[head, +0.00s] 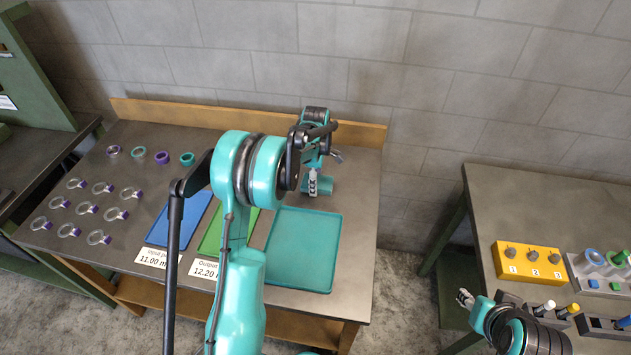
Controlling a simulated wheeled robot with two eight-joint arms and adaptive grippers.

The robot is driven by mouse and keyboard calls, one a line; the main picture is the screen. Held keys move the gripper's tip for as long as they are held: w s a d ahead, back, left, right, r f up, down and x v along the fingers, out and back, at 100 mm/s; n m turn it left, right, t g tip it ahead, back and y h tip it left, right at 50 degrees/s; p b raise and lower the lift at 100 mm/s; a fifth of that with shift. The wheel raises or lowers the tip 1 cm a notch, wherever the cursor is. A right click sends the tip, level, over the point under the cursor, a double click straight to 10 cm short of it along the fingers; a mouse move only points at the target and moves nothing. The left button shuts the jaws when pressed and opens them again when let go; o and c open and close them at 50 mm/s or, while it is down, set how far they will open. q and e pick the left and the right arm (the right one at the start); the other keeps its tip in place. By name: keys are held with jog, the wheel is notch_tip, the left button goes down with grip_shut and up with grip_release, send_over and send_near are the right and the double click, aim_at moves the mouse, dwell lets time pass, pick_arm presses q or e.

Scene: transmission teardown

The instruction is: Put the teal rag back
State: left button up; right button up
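The teal rag (324,187) is a small teal patch on the left workbench, near its back right corner, behind the teal tray (303,248). My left gripper (325,175) is over the rag. Its fingers look spread apart, one in front of the rag and one toward its back. The near finger covers part of the rag, and I cannot tell whether it touches it. My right gripper (465,299) is low at the right, in the gap by the right bench, away from the rag. Its fingers are too small to read.
Blue (181,218) and green (212,232) mats lie left of the teal tray, partly behind my arm. Several clear and purple rings (87,208) cover the bench's left side. A wooden ledge (240,120) runs behind. The right bench (540,205) holds a yellow numbered block (528,264).

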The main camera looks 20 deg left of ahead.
pick_arm(q)
jog(key=o, duration=1.2)
